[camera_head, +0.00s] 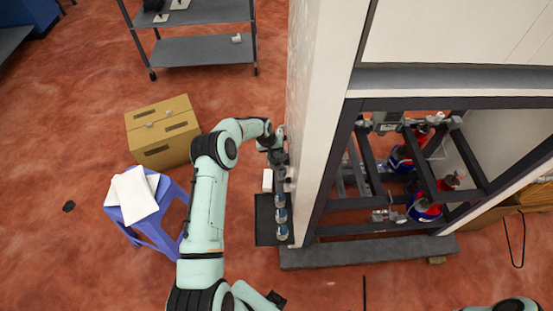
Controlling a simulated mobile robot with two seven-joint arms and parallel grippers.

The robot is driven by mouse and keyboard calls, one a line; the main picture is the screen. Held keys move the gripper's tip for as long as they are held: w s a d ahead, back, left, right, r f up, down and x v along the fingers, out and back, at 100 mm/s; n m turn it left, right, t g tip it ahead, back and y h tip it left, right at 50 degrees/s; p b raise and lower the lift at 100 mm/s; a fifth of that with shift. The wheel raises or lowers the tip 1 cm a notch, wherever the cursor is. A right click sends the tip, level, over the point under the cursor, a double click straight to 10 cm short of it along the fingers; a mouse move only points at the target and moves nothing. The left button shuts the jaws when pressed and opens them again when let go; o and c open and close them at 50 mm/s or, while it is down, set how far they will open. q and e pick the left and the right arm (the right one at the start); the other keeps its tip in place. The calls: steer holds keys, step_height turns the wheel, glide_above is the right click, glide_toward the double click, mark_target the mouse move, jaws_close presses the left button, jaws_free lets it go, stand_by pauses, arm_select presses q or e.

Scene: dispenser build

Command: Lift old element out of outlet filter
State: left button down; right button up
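My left arm reaches up from the bottom to the left side of the tall pale cabinet. Its gripper (281,166) is small and dark at the cabinet's side, just above a column of grey cylindrical parts (281,216). One of these may be the outlet filter, but I cannot tell which. I cannot make out an old element, or whether the gripper's fingers are open or shut. A small white block (267,180) is just left of the gripper. My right gripper is not in view; only a piece of arm shows at the bottom right.
A black tray (263,233) lies below the cylinders. A blue stool (150,232) with white cloths (137,195) and a cardboard box (163,131) stand left of my arm. A grey shelf cart (202,50) stands behind. The cabinet's open frame (376,165) and grey plinth (368,252) are at right.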

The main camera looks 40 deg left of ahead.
arm_select(q)
steer(key=shift+s+f, duration=0.2)
steer(key=shift+s, duration=0.05)
steer(key=shift+w+r, duration=0.1)
steer(key=shift+r, duration=0.75)
steer(key=shift+w+r+p, duration=0.2)
steer(key=shift+r+p, duration=0.25)
steer(key=shift+r, duration=1.25)
steer(key=shift+r+p, duration=0.3)
steer(key=shift+r, duration=2)
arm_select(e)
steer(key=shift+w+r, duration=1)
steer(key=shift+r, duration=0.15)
arm_select(q)
steer(key=shift+s, duration=0.15)
